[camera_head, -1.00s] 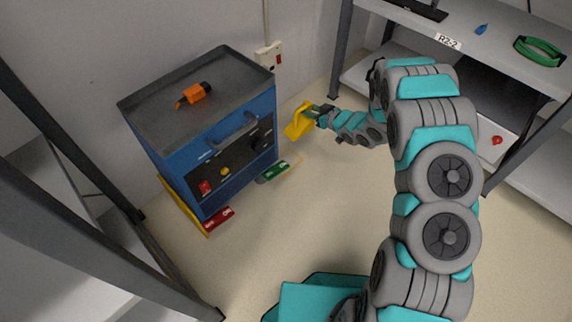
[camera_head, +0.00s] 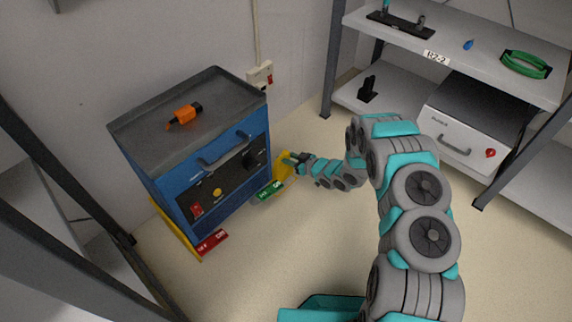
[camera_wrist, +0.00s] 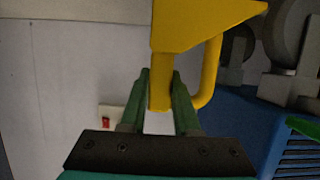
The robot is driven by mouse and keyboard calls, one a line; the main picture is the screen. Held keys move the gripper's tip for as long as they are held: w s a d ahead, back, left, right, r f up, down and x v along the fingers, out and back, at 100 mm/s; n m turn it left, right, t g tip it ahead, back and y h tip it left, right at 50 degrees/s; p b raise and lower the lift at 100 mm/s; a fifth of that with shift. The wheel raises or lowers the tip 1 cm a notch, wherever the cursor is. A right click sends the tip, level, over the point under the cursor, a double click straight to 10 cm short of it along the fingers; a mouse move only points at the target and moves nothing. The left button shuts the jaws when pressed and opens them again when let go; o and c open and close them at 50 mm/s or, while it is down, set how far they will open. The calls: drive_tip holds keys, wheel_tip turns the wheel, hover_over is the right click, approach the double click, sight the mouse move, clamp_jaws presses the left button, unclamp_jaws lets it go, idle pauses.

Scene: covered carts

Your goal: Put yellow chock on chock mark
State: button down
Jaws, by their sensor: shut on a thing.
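The yellow chock (camera_head: 284,167) is low beside the right end of the blue cart (camera_head: 218,180), near the green tag. My gripper (camera_head: 292,158) is shut on the chock's handle. In the wrist view my green fingers (camera_wrist: 160,78) sit on either side of a yellow bar of the chock (camera_wrist: 195,22), whose wide body extends beyond the fingertips. I cannot make out the chock mark apart from the chock in the head view. I cannot tell whether the chock touches the floor.
The cart bears an orange tool (camera_head: 183,117). A green tag (camera_head: 270,190) and a red tag (camera_head: 211,243) are at its lower front. A shelf unit (camera_head: 480,63) stands at the right and holds a green loop (camera_head: 526,64).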

sight(279, 167)
drive_tip(key=shift+f, duration=1.75)
drive_tip(key=shift+f+b, duration=0.15)
drive_tip(key=shift+b, duration=0.15)
drive_tip(key=c, duration=0.6)
unclamp_jaws()
drive_tip(key=shift+c, duration=0.2)
